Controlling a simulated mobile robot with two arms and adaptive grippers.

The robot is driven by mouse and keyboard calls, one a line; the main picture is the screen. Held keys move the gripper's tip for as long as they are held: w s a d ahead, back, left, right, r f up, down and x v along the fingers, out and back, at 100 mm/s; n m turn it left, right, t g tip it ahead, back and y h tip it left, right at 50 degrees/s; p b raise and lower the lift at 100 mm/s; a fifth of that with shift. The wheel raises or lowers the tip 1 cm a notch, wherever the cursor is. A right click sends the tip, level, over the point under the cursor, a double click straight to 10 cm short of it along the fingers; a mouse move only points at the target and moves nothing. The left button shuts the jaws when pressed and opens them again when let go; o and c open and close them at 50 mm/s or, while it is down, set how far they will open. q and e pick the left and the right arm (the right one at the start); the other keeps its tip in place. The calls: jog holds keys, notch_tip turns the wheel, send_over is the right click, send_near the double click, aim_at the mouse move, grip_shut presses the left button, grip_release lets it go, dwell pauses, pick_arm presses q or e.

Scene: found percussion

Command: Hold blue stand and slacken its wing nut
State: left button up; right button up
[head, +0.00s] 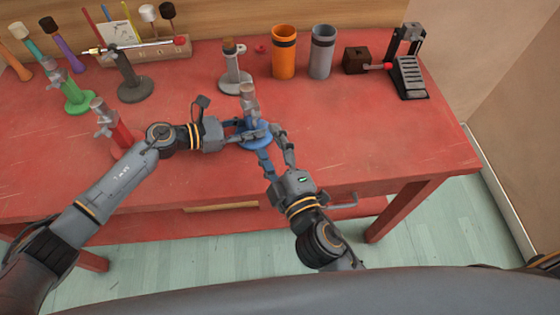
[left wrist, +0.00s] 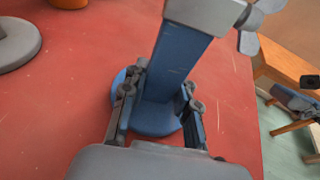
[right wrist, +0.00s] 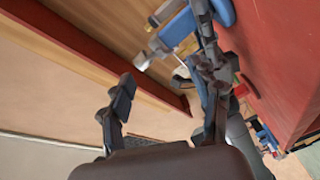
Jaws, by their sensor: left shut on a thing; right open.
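The blue stand stands upright near the table's front edge; its grey clamp top (head: 249,97) shows in the head view. In the left wrist view its blue post (left wrist: 178,62) rises from a round blue base (left wrist: 155,122). The wing nut (left wrist: 250,28) is at the top right there, on the clamp. My left gripper (head: 262,134) is shut on the post, low above the base. My right gripper (head: 277,142) is open beside the stand, on its front right, fingers apart. In the right wrist view the blue stand (right wrist: 178,30) is at the top, partly behind a finger.
Red (head: 122,136), green (head: 78,97) and dark (head: 133,88) stands are to the left; a grey stand (head: 233,80) is behind. An orange cup (head: 283,55), grey cup (head: 321,55), brown block (head: 357,60) and black pedal (head: 409,75) stand behind right. The red table's front right is clear.

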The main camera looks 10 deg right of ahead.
jog(key=v, duration=0.5)
jog(key=shift+s+d, duration=0.1)
jog(key=shift+s, duration=0.05)
pick_arm(q)
jog(key=o, duration=0.9)
